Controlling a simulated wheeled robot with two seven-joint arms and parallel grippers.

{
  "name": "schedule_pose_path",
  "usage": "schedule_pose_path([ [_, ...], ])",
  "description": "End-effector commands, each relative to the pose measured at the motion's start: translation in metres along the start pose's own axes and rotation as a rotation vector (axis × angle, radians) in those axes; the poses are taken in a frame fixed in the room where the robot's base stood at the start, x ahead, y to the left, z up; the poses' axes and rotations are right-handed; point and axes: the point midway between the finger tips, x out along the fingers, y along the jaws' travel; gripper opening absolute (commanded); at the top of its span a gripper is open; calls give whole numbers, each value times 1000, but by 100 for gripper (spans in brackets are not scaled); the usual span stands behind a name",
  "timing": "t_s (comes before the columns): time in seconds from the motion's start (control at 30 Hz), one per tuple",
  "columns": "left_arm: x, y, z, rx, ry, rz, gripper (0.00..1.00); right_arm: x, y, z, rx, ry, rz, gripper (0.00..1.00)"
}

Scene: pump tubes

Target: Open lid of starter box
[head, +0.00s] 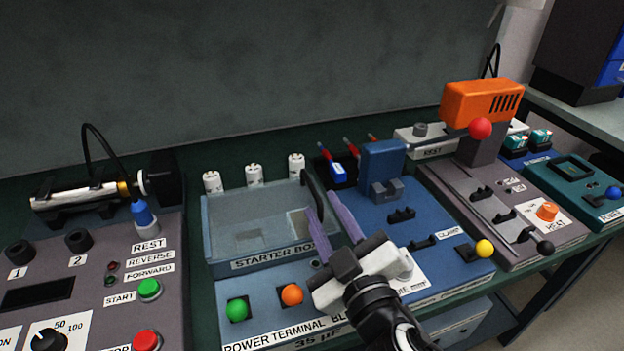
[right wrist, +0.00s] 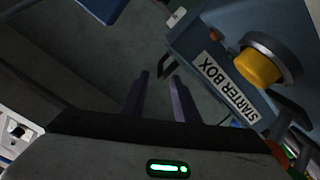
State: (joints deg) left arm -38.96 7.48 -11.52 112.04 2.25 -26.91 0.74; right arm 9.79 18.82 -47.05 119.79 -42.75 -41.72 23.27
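The starter box (head: 222,262) is a blue-grey box with a "STARTER BOX" label on its front, left of centre in the head view. Its top looks covered by a flat lid (head: 235,215) with paler patches; it appears down. A dark handle (head: 313,192) stands along the box's right side. My right gripper (head: 320,200) is open and empty, its two purple fingers at the box's right edge, close to the handle; contact cannot be told. In the right wrist view the fingers (right wrist: 157,78) are apart, with the label (right wrist: 225,88) to their right. My left gripper is not in view.
Green (head: 237,309) and orange (head: 291,294) buttons sit in front of the box. White cylinders (head: 254,175) stand behind it. A blue clamp unit (head: 383,160) is to the right, with an orange heat press (head: 482,102) beyond. A control panel (head: 80,290) is at left.

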Motion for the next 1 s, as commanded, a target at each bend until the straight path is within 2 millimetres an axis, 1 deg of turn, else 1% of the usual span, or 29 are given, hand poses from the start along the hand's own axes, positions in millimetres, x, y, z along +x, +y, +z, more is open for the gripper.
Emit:
schedule_pose_path([
  [0.03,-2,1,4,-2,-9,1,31,11,1,-2,-1,2,2,28],
  [0.2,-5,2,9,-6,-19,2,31,43,1,-2,-2,2,0,28],
  [0.3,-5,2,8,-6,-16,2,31,57,0,-1,-1,0,0,28],
  [0.4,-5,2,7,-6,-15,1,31,67,0,0,0,0,-1,28],
  [0.53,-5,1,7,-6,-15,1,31,74,0,0,1,0,-1,28],
  [0.77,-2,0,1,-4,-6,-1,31,74,-1,0,1,0,-2,28],
  [0.8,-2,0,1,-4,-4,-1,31,74,-1,0,1,0,-2,26],
  [0.87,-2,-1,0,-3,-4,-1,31,74,-1,0,1,0,-2,16],
  [0.9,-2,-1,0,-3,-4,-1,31,74,0,0,1,-1,-1,9],
  [0.97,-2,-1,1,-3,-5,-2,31,74,0,0,1,-1,0,0],
  [1.0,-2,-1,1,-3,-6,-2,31,74,0,1,0,-2,1,0],
])
